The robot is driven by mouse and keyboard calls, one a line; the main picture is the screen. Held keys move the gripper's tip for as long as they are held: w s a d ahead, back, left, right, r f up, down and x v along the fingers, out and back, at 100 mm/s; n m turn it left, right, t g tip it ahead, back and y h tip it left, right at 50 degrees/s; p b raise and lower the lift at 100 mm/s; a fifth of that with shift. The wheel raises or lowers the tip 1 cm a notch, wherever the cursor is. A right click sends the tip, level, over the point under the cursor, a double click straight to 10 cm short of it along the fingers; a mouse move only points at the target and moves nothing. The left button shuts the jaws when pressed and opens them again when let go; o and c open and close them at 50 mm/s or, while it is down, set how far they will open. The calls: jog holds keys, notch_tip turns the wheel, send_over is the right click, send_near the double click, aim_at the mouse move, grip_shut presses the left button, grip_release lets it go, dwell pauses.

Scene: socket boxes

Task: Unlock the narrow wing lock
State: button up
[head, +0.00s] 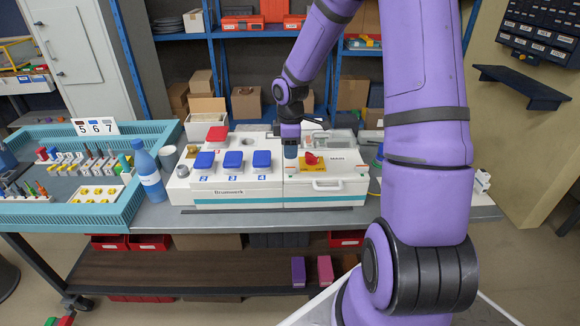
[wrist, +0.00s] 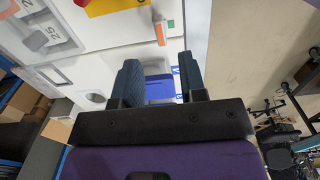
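A white machine (head: 240,194) stands on the bench with a red knob (head: 311,159) on a yellow plate. In the wrist view the yellow plate (wrist: 112,7) is cut off at the top edge. A small orange-and-white upright part (wrist: 160,33) shows just beyond my fingertips; I cannot tell whether it is the narrow wing lock. My gripper (head: 290,149) points down at the machine, just left of the red knob. In the wrist view its two dark fingers (wrist: 159,76) are apart, with a blue surface visible between them and nothing clearly held.
A blue bottle (head: 148,172) and a teal-rimmed tray (head: 108,222) stand at left. A clear cover (head: 343,139) is behind the knob. Shelves with boxes stand behind.

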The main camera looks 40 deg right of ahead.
aim_at(290, 170)
notch_tip(290, 170, down, 7)
jog(key=shift+r, duration=0.15)
jog(key=shift+c, duration=0.4)
grip_shut()
